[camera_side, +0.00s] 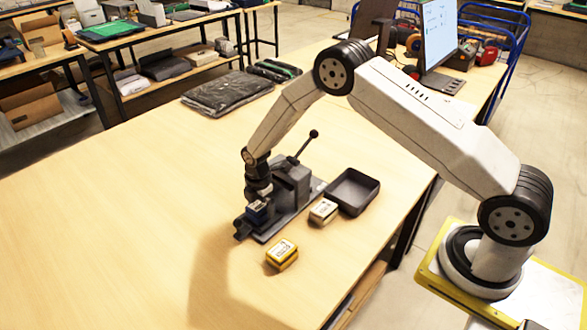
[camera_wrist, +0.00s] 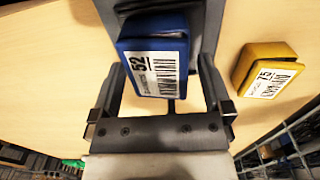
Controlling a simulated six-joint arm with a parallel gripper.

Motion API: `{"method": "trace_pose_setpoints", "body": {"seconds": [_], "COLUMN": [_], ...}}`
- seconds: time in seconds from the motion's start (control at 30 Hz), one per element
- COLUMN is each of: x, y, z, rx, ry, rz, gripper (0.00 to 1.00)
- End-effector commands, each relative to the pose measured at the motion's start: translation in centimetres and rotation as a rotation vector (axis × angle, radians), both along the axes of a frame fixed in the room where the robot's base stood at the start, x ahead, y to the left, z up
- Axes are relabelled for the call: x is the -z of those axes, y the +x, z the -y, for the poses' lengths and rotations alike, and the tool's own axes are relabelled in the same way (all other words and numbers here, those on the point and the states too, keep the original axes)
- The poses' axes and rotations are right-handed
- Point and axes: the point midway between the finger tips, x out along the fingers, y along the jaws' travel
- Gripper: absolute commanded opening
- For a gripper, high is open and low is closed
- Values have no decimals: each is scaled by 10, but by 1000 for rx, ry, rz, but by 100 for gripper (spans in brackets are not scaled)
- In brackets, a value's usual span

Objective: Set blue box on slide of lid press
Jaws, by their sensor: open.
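The blue box (camera_wrist: 150,30) has a white label reading 52 and lies between my gripper's fingers in the wrist view, with gaps at its sides. My gripper (camera_wrist: 161,82) is open around it. In the side view the blue box (camera_side: 257,212) shows partly under my gripper (camera_side: 258,198), low at the near left end of the dark grey lid press (camera_side: 291,183). The box appears to sit on the press's slide (camera_side: 241,231); the contact beneath it is hidden. The press's lever stands raised with a black knob (camera_side: 313,133).
A yellow box (camera_side: 282,254) stands on the table in front of the press; it also shows right of my gripper in the wrist view (camera_wrist: 268,70). A cream box (camera_side: 323,211) and an empty dark tray (camera_side: 352,191) stand right of the press. The table's left side is clear.

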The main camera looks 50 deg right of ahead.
Motion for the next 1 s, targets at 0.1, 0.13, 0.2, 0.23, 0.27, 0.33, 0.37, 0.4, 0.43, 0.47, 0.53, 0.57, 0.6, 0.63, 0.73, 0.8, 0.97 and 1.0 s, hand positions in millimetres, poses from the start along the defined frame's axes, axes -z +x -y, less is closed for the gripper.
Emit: {"method": "trace_pose_setpoints", "body": {"seconds": [0.1,0.13,0.2,0.23,0.27,0.33,0.37,0.4,0.43,0.47,0.53,0.57,0.6,0.63,0.73,0.8,0.97,1.0], "x": [8,5,-1,-5,-9,-18,-23,-28,-33,-37,-48,-52,-58,-60,-59,-60,-61,-61], "y": [-8,-8,-8,-9,-8,-7,-7,-7,-7,-7,-6,-6,-6,-8,-19,-26,-42,-46], "z": [-2,-2,-2,-2,-2,-2,-1,-1,-1,-1,-1,-1,-1,0,3,4,8,8], "rx": [-18,-18,-18,-18,-17,-16,-16,-15,-15,-15,-14,-14,-14,-13,-10,-8,-4,-3], "ry": [2,2,2,2,2,1,1,1,1,1,1,1,0,0,0,0,0,0], "rz": [-16,-16,-16,-17,-16,-15,-14,-14,-13,-13,-12,-12,-12,-14,-16,-15,-14,-15], "gripper": [100,100,100,100,100,100,100,100,100,100,100,100,100,100,100,100,100,100]}}
